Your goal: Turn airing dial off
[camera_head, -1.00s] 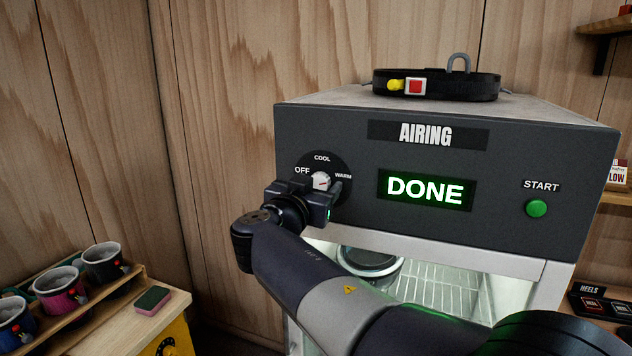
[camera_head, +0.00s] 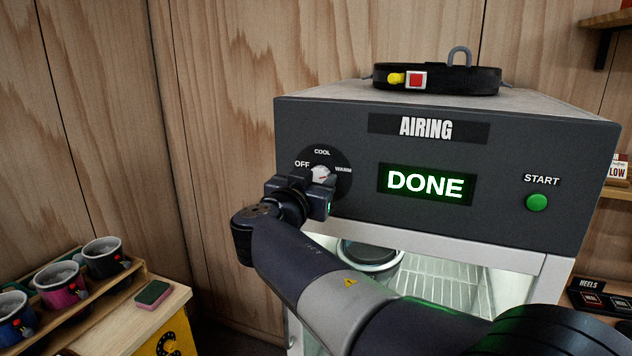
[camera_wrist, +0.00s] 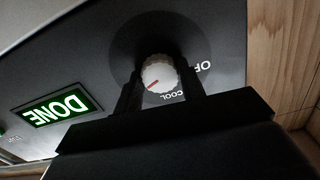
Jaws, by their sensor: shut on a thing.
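The airing dial (camera_head: 320,173) is a small white knob on a dark round plate, on the front of the airing cabinet (camera_head: 520,155). Labels OFF, COOL and WARM stand around it. In the wrist view the knob (camera_wrist: 159,75) has a red mark pointing away from OFF, past COOL, towards the side where WARM lies; WARM itself is hidden there. My gripper (camera_head: 322,186) reaches the dial from below, and its two fingers (camera_wrist: 160,82) are shut on the knob's sides.
A lit green display (camera_head: 426,185) reads DONE, and a green START button (camera_head: 537,203) is at the right. A black belt (camera_head: 440,82) lies on the cabinet.

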